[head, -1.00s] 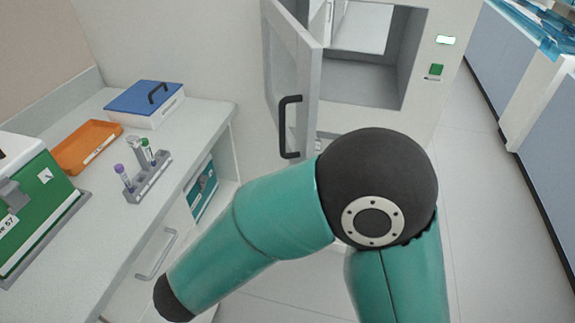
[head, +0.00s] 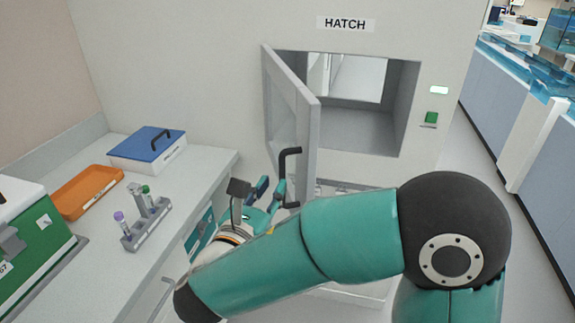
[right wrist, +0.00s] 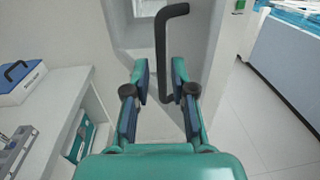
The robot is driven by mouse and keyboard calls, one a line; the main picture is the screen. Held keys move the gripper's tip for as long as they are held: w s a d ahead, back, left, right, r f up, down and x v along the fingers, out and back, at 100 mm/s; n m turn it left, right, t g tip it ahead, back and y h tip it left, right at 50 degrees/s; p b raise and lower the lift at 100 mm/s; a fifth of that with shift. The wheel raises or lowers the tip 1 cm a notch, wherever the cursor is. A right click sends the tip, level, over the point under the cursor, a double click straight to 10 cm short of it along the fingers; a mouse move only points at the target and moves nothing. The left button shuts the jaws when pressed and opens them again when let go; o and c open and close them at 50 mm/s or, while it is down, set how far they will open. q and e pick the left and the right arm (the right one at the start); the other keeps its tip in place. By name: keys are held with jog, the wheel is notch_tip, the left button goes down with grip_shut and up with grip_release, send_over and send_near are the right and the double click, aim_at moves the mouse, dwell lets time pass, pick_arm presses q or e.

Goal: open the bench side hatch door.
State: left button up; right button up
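The hatch door (head: 305,135) is a grey framed panel with a window. It stands swung out on the left side of the hatch opening (head: 360,130), which shows a grey inside. Its black bar handle (head: 290,158) is on the door's outer face. My right gripper (head: 260,190) is just left of the handle's lower part in the head view. In the right wrist view its fingers (right wrist: 160,75) are spread, with the handle (right wrist: 160,45) appearing between them and gaps on both sides. I cannot tell how deep it sits. My left gripper is out of view.
The bench (head: 215,170) at left holds a blue-lidded box (head: 150,150), an orange tray (head: 88,190), a tube rack (head: 147,225) and a green machine (head: 35,240). A green button (head: 431,118) is right of the hatch. Clear floor lies at right.

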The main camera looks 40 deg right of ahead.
aim_at(280, 174)
jog(key=p+x, duration=0.1)
jog(key=x, duration=0.5)
grip_shut()
